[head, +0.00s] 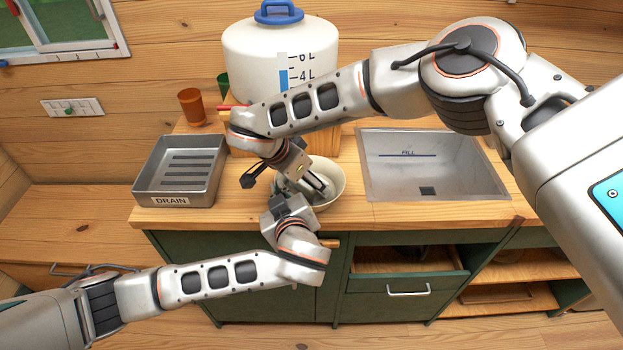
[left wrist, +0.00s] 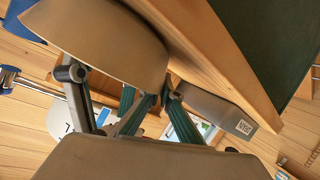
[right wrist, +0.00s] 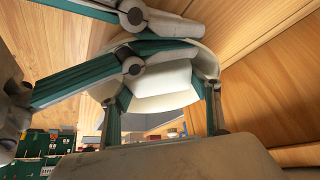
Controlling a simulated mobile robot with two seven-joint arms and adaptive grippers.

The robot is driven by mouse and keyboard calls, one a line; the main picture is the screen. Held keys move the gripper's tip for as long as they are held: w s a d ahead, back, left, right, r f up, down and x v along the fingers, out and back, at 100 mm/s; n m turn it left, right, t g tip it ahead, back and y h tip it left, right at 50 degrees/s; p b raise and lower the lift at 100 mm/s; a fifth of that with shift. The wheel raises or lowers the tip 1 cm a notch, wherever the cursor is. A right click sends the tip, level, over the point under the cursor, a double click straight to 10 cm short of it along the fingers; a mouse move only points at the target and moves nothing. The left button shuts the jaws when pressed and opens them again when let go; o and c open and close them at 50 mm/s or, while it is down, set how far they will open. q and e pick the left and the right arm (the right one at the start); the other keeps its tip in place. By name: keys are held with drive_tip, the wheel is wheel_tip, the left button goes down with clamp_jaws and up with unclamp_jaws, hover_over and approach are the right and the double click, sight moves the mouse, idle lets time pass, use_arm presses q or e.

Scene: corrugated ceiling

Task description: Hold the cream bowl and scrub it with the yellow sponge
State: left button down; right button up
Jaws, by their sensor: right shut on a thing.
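The cream bowl (head: 336,177) is at the counter's front edge, between the drain tray and the sink, with both grippers over it. In the right wrist view the bowl (right wrist: 210,62) lies just ahead. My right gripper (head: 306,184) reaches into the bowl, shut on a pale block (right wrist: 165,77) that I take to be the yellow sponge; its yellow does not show. My left gripper (head: 288,192) is at the bowl's near left side. In the left wrist view its teal fingers (left wrist: 156,112) are close together, but their tips and grip are hidden.
The metal drain tray (head: 214,172) stands left of the bowl and the sink basin (head: 485,182) right of it. A white water tank (head: 245,60) stands behind, with an orange cup (head: 190,107) and a green cup (head: 222,84) beside it.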

drive_tip(key=shift+s+a, duration=0.35)
drive_tip(key=shift+s, duration=0.15)
drive_tip(key=shift+w+r, duration=0.1)
drive_tip(key=shift+r, duration=3.95)
use_arm(q)
drive_tip(key=c, duration=2.2)
unclamp_jaws()
